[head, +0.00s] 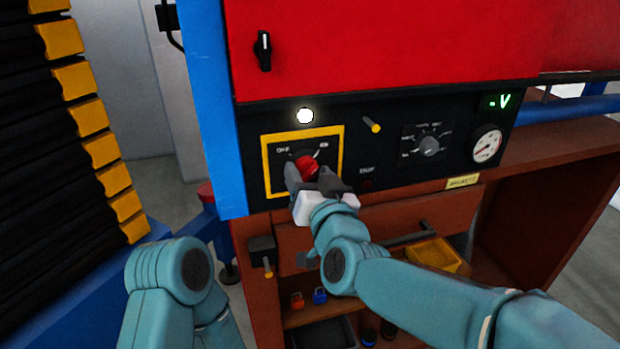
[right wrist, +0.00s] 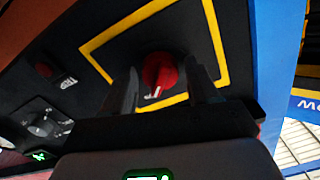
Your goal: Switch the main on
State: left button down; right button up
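The main switch is a red knob (head: 307,166) on a dark panel inside a yellow square frame (head: 343,150). Labels that look like OFF and ON sit above it, left and right. In the right wrist view the red knob (right wrist: 161,70) shows a white mark at its lower edge; which label it points at I cannot tell. My right gripper (head: 314,178) is at the knob, one finger on each side. In the right wrist view its fingers (right wrist: 160,88) stand apart with a dark gap beside the knob.
A white round lamp (head: 305,115) looks lit above the frame. A yellow lever (head: 371,125), a rotary selector (head: 429,146), a gauge (head: 487,146) and a green display (head: 499,102) lie to the right. A blue post (head: 212,110) stands left; a drawer and shelves are below.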

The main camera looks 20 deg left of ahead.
jog(key=shift+o, duration=0.2)
jog(key=shift+s+d, duration=0.25)
jog(key=shift+s, duration=0.05)
jog(key=b+v, duration=0.3)
jog(key=v, duration=1.2)
jog(key=shift+s, duration=0.2)
jog(key=shift+d, duration=0.2)
